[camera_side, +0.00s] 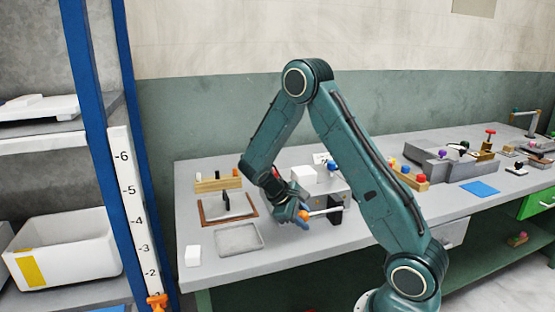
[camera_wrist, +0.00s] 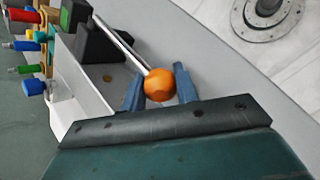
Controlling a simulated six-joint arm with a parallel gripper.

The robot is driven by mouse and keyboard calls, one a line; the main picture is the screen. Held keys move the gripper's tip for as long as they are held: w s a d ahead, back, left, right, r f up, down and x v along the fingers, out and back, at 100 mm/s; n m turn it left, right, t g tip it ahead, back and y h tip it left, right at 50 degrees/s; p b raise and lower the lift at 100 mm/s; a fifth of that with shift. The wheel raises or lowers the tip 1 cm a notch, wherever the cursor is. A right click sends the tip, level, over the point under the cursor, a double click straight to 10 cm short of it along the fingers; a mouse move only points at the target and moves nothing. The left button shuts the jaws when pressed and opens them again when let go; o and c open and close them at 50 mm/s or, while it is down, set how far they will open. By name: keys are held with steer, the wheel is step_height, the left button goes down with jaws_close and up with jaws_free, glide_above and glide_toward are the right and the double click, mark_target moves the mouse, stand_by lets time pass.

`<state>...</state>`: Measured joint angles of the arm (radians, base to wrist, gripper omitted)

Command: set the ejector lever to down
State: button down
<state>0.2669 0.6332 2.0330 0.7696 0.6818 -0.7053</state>
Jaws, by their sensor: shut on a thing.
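The ejector lever is a metal rod with an orange ball knob (camera_side: 304,215). In the side view the rod (camera_side: 325,211) runs nearly level from a dark pivot on the front of a grey box (camera_side: 337,190) out to the knob at the left. In the wrist view the orange knob (camera_wrist: 160,84) sits between the blue fingers of my gripper (camera_wrist: 159,86), and the rod (camera_wrist: 121,43) leads up-left to a dark block. My gripper (camera_side: 301,217) is shut on the knob, and the fingertips are partly hidden in the side view.
A grey tray (camera_side: 239,251), a white block (camera_side: 193,256) and a brown-framed tray (camera_side: 204,221) lie left of my gripper. A wooden rack (camera_side: 217,185) stands behind them. A blue-posted shelf (camera_side: 85,60) is at far left. The bench's front edge is close below my gripper.

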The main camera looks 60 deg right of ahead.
steer(key=shift+s+f, duration=0.15)
steer(key=shift+s, duration=0.05)
steer(key=c, duration=1.1)
jaws_free()
steer(key=shift+o, duration=0.2)
steer(key=shift+w, duration=0.1)
steer(key=shift+v, duration=0.95)
steer(key=v, duration=1.2)
